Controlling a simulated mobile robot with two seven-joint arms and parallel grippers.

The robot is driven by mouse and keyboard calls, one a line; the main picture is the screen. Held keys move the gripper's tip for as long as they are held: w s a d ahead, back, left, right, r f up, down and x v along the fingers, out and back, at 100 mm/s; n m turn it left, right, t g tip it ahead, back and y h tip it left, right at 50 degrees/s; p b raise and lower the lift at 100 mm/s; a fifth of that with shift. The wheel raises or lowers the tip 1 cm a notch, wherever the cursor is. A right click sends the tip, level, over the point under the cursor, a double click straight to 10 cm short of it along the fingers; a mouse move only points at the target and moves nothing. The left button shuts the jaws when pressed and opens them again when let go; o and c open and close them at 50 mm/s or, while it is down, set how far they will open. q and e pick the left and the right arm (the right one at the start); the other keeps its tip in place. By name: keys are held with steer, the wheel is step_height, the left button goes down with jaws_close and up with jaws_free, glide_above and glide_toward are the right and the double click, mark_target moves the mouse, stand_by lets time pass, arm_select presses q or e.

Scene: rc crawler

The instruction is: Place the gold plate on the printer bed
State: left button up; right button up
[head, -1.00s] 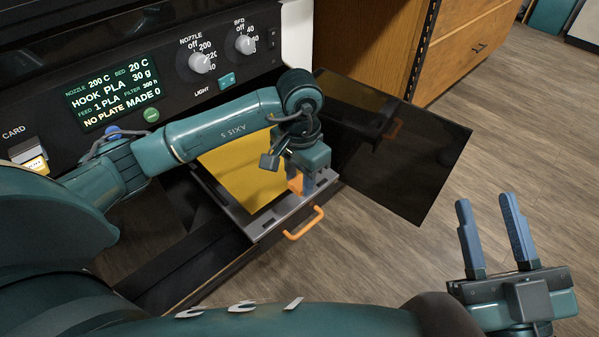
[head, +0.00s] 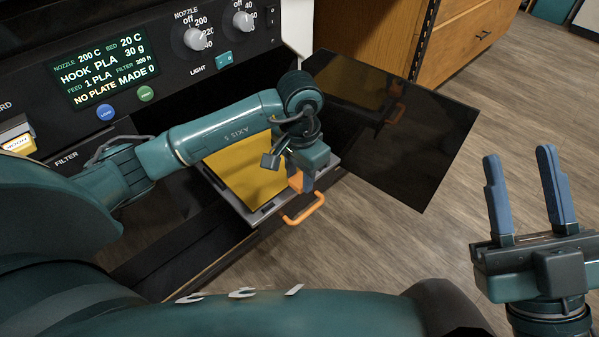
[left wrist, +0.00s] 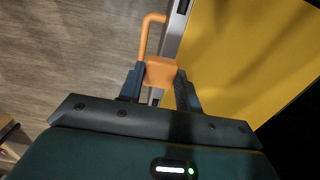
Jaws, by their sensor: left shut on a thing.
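The gold plate (head: 248,180) lies over the grey printer bed (head: 256,217), which extends from the dark printer opening. I cannot tell whether the plate rests flat on the bed or sits slightly above it. My left gripper (head: 299,184) points down at the plate's front right part, and its arm hides some of the plate. In the left wrist view, my left gripper (left wrist: 160,78) is shut on an orange tab (left wrist: 159,71) beside the gold plate's edge (left wrist: 245,60). My right gripper (head: 518,158) is open and empty, over the floor at the right.
An orange handle (head: 303,208) sticks out from the bed's front. A dark glass door (head: 410,135) stands open to the right. The printer panel (head: 105,75) reads "NO PLATE". A wooden cabinet (head: 465,40) stands behind. The floor at right is clear.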

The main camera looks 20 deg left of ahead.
arm_select(q)
steer(key=shift+f+b, duration=0.4)
steer(key=shift+f, duration=0.1)
arm_select(e)
steer(key=shift+f, duration=0.4)
arm_select(q)
steer(key=o, duration=1.3)
arm_select(e)
steer(key=shift+f, duration=0.1)
arm_select(q)
steer(key=shift+r+p, duration=0.45)
steer(key=shift+r, duration=0.35)
steer(key=shift+r+p, duration=2.15)
steer(key=shift+r, duration=3.65)
arm_select(e)
steer(key=shift+s+a+f+m+g+h, duration=0.15)
steer(key=shift+f+m+g+h, duration=0.25)
steer(key=shift+f+m+h, duration=0.75)
steer(key=shift+s+a+f+m+g+h, duration=0.15)
steer(key=shift+f+m+g+h, duration=0.25)
steer(key=shift+f+m+h, duration=0.75)
